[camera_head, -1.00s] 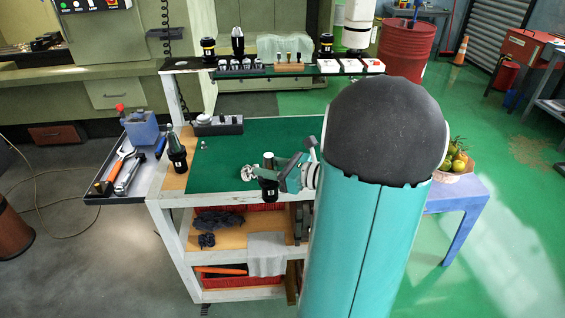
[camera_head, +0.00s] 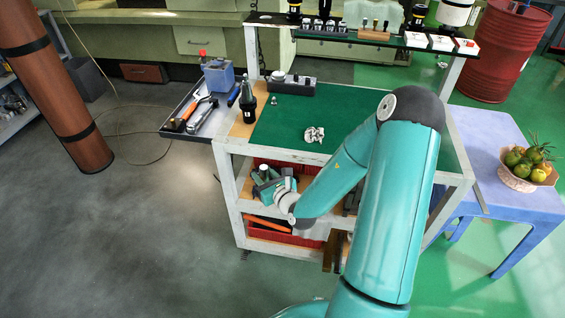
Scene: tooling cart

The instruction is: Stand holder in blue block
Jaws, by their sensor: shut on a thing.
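A blue block (camera_head: 219,78) sits at the far end of the side tray, left of the cart. My gripper (camera_head: 266,184) is in front of the cart, below its top edge, at about the height of the middle shelf in the picture. It is shut on a small holder, whose pale grey top (camera_head: 264,172) shows between the jaws. The holder's lower part is mostly hidden by the gripper. My gripper is well apart from the blue block, to its lower right. Another holder, dark with a grey cone (camera_head: 247,101), stands upright on the cart's wooden strip.
The side tray (camera_head: 180,124) also holds an orange-handled wrench and other tools. A raised shelf (camera_head: 350,38) runs along the back. A fruit basket (camera_head: 528,170) stands right.

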